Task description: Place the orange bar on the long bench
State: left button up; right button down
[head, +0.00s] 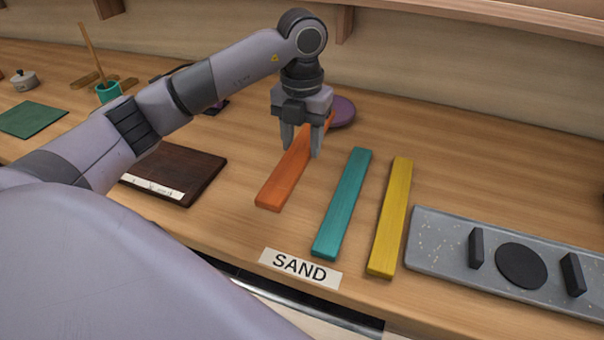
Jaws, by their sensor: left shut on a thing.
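The orange bar (281,184) is a long flat wooden strip at the middle of the long bench (240,213). Its near end points toward the bench's front edge, and its far end runs back under my left gripper. My left gripper (301,150) points down over the bar, its fingers on either side of it, shut on the bar. Whether the bar touches the bench or hangs just above it, I cannot tell. My right gripper is not in view.
A teal bar (342,205) and a yellow bar (390,215) lie to the right, beyond them a grey speckled tray (440,243). A SAND label (300,268) is at the front. A dark board (185,165) lies left, a purple disc (343,110) behind. Bare bench shows at back right.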

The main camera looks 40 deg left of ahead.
aim_at(302, 185)
pick_arm(q)
notch_tip(302, 185, down, 8)
jog(key=shift+f+p, duration=0.25)
jog(key=shift+p, duration=0.05)
jog(key=shift+f, duration=0.2)
jog(key=o, duration=1.2)
jog(key=shift+r, duration=0.1)
notch_tip(302, 185, up, 12)
jog(key=shift+r+b, duration=0.15)
jog(key=shift+b, duration=0.25)
